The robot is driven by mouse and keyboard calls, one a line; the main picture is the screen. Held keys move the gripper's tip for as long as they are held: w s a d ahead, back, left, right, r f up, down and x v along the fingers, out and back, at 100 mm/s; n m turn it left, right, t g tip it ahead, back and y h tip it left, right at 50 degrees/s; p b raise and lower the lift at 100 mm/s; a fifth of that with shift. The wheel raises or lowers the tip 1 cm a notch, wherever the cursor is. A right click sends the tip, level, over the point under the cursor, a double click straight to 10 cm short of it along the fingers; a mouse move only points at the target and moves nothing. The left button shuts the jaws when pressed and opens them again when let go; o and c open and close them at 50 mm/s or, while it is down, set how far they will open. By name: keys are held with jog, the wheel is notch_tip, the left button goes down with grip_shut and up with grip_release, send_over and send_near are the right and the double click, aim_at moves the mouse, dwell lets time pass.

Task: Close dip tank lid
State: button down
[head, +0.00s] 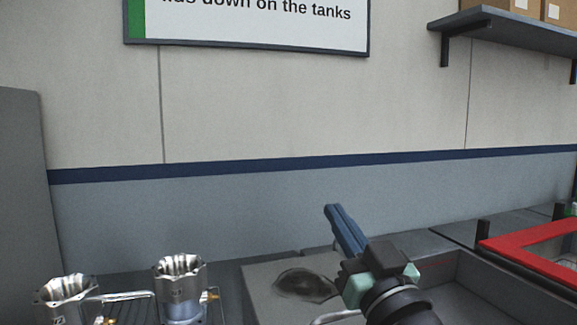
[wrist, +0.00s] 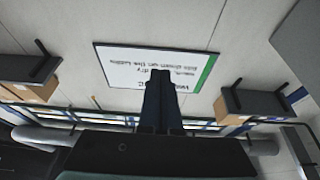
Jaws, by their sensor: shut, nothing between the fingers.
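My gripper (head: 334,210) is at the lower middle right of the head view. Its blue fingers are together and empty, pointing up and away toward the wall. In the wrist view the shut fingers (wrist: 159,76) stand before the wall sign, touching nothing. Below and left of it in the head view is a flat grey panel (head: 262,288) with a dark stain. A light metal bar, perhaps a handle, shows at the panel's lower right, partly hidden by my gripper. Whether this panel is the dip tank lid I cannot tell. No lid shows in the wrist view.
Two machined housings (head: 181,279) joined by a metal bar stand at lower left. A grey open-topped box (head: 470,268) lies right of my gripper, with a red frame (head: 525,243) beyond. A wall sign (head: 250,24) and shelf (head: 515,31) are above. The space before the wall is clear.

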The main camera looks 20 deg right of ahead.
jog(key=s+f+t+b, duration=0.1)
jog(key=f+b, duration=0.2)
jog(key=b, duration=0.3)
jog(key=s+f+t+b, duration=0.1)
jog(key=s+f+b, duration=0.1)
jog(key=b, duration=0.4)
jog(key=s+f+t+b, duration=0.1)
jog(key=f+t+b, duration=0.1)
jog(key=f+b, duration=0.2)
jog(key=shift+s+f+b, duration=0.2)
jog(key=shift+f+b, duration=0.05)
jog(key=shift+b, duration=1.05)
jog(key=b, duration=0.1)
jog(key=f+b, duration=0.1)
jog(key=b, duration=0.1)
jog(key=shift+s+f+t, duration=0.2)
jog(key=shift+s+t, duration=0.05)
jog(key=shift+t, duration=0.05)
jog(key=f+b, duration=0.1)
jog(key=b, duration=0.1)
jog(key=f+b, duration=0.1)
jog(key=b, duration=0.1)
jog(key=shift+s+d+f, duration=0.1)
jog(key=shift+s+f, duration=0.05)
jog(key=shift+s, duration=0.15)
jog(key=shift+f, duration=0.2)
jog(key=shift+w+r, duration=0.1)
